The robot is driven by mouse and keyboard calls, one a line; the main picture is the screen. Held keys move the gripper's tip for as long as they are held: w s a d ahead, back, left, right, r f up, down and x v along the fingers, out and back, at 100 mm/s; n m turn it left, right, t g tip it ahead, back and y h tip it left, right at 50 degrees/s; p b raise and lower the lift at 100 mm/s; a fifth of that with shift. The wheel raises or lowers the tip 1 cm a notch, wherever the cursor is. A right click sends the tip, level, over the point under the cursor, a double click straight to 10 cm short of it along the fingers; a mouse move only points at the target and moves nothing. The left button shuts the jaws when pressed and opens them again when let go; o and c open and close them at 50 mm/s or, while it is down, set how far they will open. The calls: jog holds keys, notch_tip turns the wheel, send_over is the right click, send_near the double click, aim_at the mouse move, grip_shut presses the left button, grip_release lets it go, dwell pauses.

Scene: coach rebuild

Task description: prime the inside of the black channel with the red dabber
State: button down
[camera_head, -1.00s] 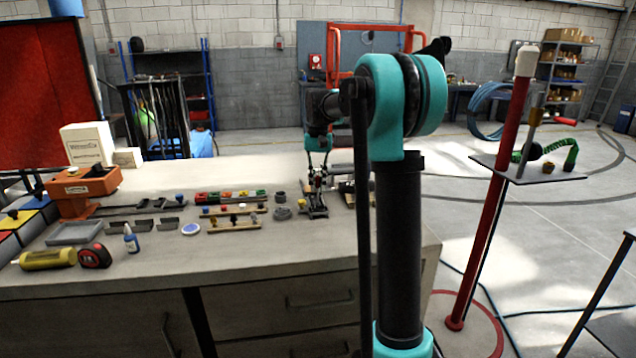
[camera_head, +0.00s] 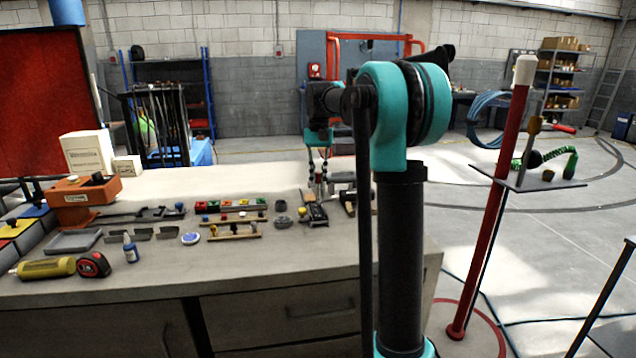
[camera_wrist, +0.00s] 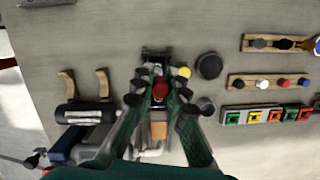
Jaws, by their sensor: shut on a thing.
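My gripper (camera_head: 318,178) is over the right part of the bench. In the wrist view my gripper (camera_wrist: 161,98) is closed in on the red dabber (camera_wrist: 160,91), whose red top shows between the fingertips. The dabber's lower end is hidden. A dark fixture (camera_wrist: 155,54) lies beneath it; whether the dabber touches it I cannot tell. Several short dark channel-like pieces (camera_head: 143,235) lie on the left part of the bench, away from the gripper. Which one is the black channel is not clear.
Wooden racks with coloured pegs (camera_head: 235,234), a row of coloured blocks (camera_head: 230,204) and a dark round disc (camera_wrist: 209,66) are left of the gripper in the head view. A grey tray (camera_head: 73,241), blue bottle (camera_head: 130,248) and tape measure (camera_head: 94,265) stand farther left.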

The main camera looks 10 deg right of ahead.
jog(key=shift+r, duration=1.85)
